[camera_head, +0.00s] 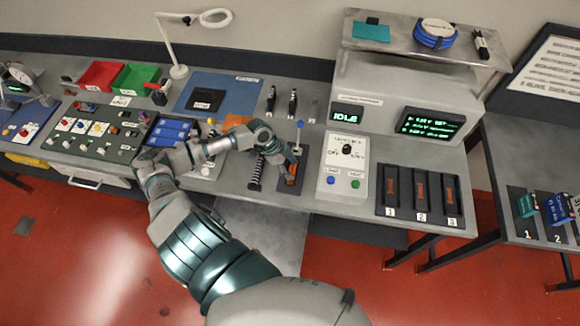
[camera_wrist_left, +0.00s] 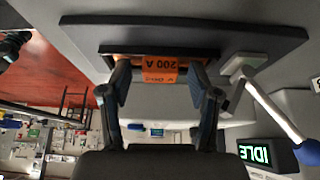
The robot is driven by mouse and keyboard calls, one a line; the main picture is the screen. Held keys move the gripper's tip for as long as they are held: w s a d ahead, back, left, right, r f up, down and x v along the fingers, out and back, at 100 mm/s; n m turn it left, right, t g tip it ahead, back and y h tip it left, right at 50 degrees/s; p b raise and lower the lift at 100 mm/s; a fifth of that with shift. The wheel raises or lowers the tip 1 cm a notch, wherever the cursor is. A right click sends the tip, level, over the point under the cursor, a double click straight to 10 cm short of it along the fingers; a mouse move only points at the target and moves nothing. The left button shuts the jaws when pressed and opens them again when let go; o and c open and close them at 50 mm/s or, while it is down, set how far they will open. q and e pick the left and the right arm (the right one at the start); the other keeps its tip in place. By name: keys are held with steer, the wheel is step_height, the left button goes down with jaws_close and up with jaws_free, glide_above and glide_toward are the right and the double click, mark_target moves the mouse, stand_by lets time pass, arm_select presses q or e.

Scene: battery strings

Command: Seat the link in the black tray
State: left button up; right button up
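The link is a small orange piece (camera_head: 291,173) lying at the black tray (camera_head: 297,186) on the bench, left of the white control panel. In the left wrist view, the link (camera_wrist_left: 159,71), marked 200 A, lies against a dark slot in the black tray (camera_wrist_left: 262,36). My left gripper (camera_head: 290,163) is over the link. My right gripper is not in view.
A lever with a blue knob (camera_head: 300,124) stands close behind the tray. A black spring-like part (camera_head: 256,174) lies to the left. The control panel (camera_head: 343,170) and numbered slots (camera_head: 420,197) are to the right. The display box (camera_head: 361,116) reads IDLE.

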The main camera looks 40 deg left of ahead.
arm_select(q)
steer(key=v, duration=1.2)
stand_by(0.4)
